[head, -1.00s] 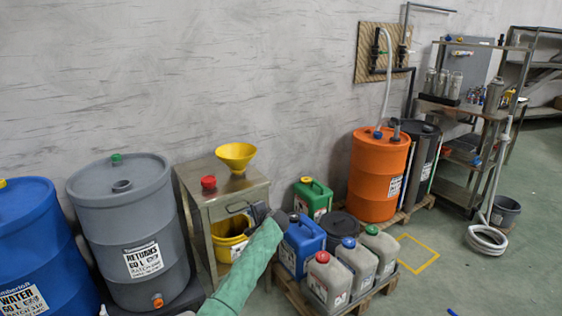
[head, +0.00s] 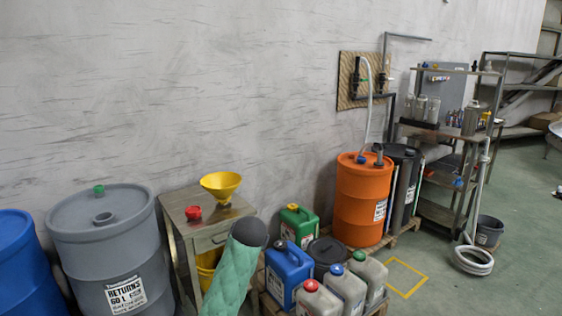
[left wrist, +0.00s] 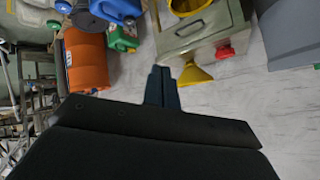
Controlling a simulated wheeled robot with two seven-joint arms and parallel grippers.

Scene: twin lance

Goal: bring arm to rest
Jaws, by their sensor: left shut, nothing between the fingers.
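My left arm, in a green quilted sleeve (head: 232,275), rises from the bottom of the head view and ends in a dark rounded part in front of the steel cabinet. Its fingers cannot be made out there. In the left wrist view, my left gripper (left wrist: 162,76) has its dark fingers together, with nothing between them. The yellow funnel (left wrist: 196,75) appears just beyond and to the right of the fingertips, apart from them. My right gripper is in neither view.
A steel cabinet (head: 178,206) carries the yellow funnel (head: 221,183) and a red cap (head: 194,213). Grey (head: 105,245) and blue (head: 22,270) drums stand left. Jerrycans, including a blue one (head: 288,272), and an orange drum (head: 361,205) stand right.

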